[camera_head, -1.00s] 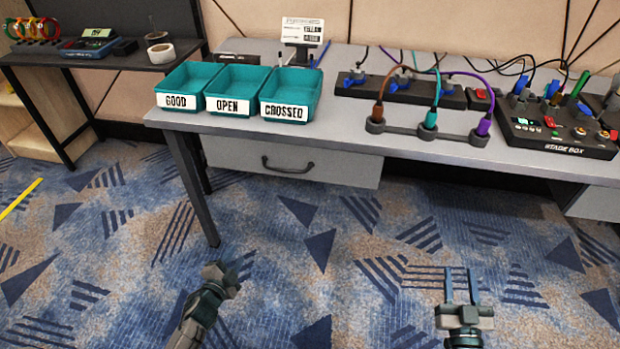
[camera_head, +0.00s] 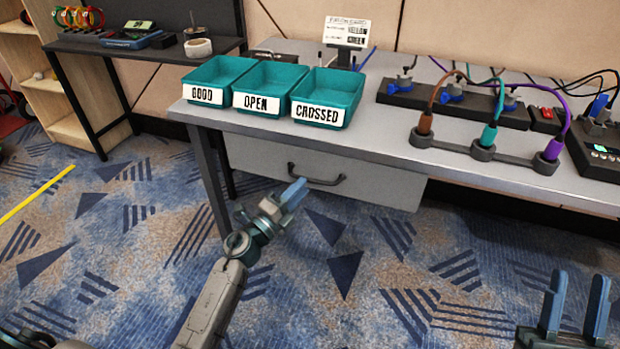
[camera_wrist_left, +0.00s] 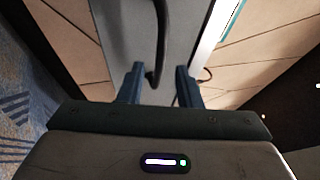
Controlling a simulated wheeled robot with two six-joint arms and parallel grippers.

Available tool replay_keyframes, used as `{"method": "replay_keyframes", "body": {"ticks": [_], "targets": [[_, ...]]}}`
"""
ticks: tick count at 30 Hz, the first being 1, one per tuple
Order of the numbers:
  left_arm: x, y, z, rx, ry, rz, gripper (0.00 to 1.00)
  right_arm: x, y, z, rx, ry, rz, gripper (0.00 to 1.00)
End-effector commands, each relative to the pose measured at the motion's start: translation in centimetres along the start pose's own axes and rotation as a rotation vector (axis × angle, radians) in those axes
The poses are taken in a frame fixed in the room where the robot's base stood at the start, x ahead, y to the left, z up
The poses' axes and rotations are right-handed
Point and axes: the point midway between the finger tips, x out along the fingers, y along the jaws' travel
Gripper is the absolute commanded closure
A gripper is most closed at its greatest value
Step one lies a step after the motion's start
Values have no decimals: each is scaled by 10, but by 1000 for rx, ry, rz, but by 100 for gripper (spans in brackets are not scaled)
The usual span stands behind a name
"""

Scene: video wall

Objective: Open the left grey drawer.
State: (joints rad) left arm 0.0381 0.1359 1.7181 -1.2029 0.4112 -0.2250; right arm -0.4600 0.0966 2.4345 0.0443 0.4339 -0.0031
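The left grey drawer (camera_head: 245,160) sits under the left part of the table and looks closed. Its dark curved handle (camera_head: 325,182) is on the front face; in the left wrist view the handle (camera_wrist_left: 160,35) runs lengthwise between the fingers. My right gripper (camera_head: 575,300) is open and empty over the carpet at the lower right, away from the drawer.
Teal bins labelled GOOD (camera_head: 210,95), OPEN (camera_head: 258,103) and CROSSED (camera_head: 320,112) stand on the table above the drawer. Cables and connectors (camera_head: 488,150) are at the right. The carpet in front is clear.

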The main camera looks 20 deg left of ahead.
Motion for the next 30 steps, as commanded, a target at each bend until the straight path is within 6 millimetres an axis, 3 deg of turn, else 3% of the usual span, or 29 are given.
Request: {"method": "replay_keyframes", "body": {"ticks": [3, 7, 19, 24, 30], "targets": [[21, -1, 0, -2, 0, -2, 69, -2, 0, 7, 5, -45, 3, 64], [35, 0, 0, -2, 0, -1, 69, -2, 0, 9, 6, -54, 4, 64], [42, 1, 0, -2, 0, 1, 69, -3, 0, 10, 7, -61, 4, 64], [42, 1, 0, -2, 0, 1, 100, -2, 0, 10, 7, -60, 4, 64], [42, 1, 0, -2, 0, 1, 100, -2, 0, 10, 7, -60, 4, 64]]}}
